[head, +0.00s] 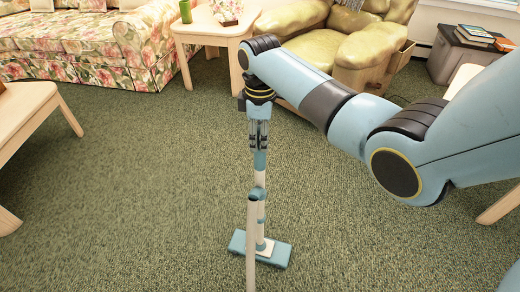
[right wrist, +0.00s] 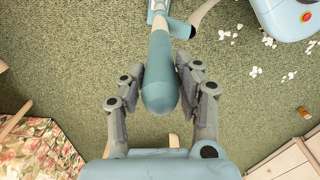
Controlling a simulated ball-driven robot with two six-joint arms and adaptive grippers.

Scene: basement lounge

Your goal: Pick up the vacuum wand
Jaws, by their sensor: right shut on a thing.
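The vacuum wand (head: 261,175) stands upright on the carpet in the head view, with a blue upper end, a pale tube and a flat blue floor head (head: 239,242). My right gripper (head: 259,143) points down and is shut on the wand's blue upper end. In the right wrist view the wand's rounded blue end (right wrist: 160,92) lies between the two fingers of my right gripper (right wrist: 168,68). A pale hose (head: 252,225) runs from a joint on the wand toward the bottom edge. My left gripper is not in view.
A wooden table (head: 25,98) stands at left, a floral sofa (head: 140,38) and side table (head: 215,28) behind, and a green armchair (head: 372,45) beyond my arm. White scraps (right wrist: 268,42) lie on the carpet.

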